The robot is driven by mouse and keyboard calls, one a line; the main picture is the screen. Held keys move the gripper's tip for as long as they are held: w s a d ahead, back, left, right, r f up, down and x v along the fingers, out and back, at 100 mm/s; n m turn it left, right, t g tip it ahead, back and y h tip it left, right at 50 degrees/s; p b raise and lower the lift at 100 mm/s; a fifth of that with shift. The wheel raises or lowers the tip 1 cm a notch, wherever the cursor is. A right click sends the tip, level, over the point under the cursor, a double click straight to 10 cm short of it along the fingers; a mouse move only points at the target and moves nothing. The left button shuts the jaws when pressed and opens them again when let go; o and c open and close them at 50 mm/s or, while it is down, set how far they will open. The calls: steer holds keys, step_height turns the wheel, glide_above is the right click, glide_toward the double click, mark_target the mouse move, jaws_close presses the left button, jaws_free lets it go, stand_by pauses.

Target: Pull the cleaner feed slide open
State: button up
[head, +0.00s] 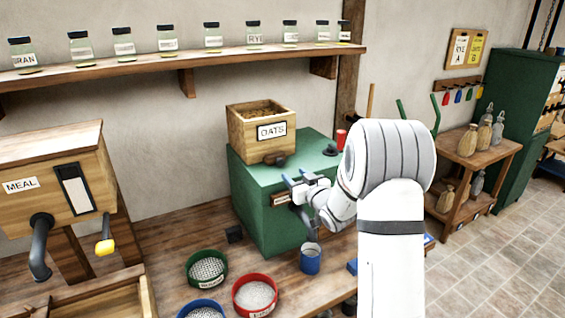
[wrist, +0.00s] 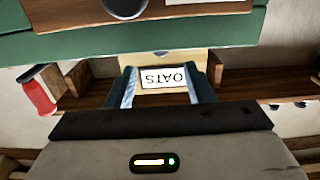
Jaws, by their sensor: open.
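The green cleaner cabinet (head: 255,190) carries a wooden hopper (head: 245,135) labelled OATS. A dark knob (head: 279,160) shows low on the hopper. On the cabinet's front face, a wooden piece (head: 281,199), apparently the feed slide, is partly hidden by my gripper (head: 291,181). In the wrist view, which is upside down, a wooden front with a dark round knob (wrist: 122,6) is cut off at the top edge. My gripper (wrist: 164,90) is open there, with nothing between its fingers. The OATS label (wrist: 163,78) shows beyond them. I cannot tell how far the slide is out.
A blue cup (head: 310,260) and several sieves, including a red one (head: 255,295), stand on the bench below. The MEAL bin (head: 60,175) is at left. A jar shelf (head: 180,65) runs along the wall.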

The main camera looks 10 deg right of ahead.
mark_target(281, 163)
steer(key=p+x, duration=0.2)
steer(key=x, duration=0.5)
steer(key=shift+w+a+p, duration=0.2)
steer(key=shift+w+p, duration=0.15)
jaws_close()
steer(key=shift+f, duration=0.1)
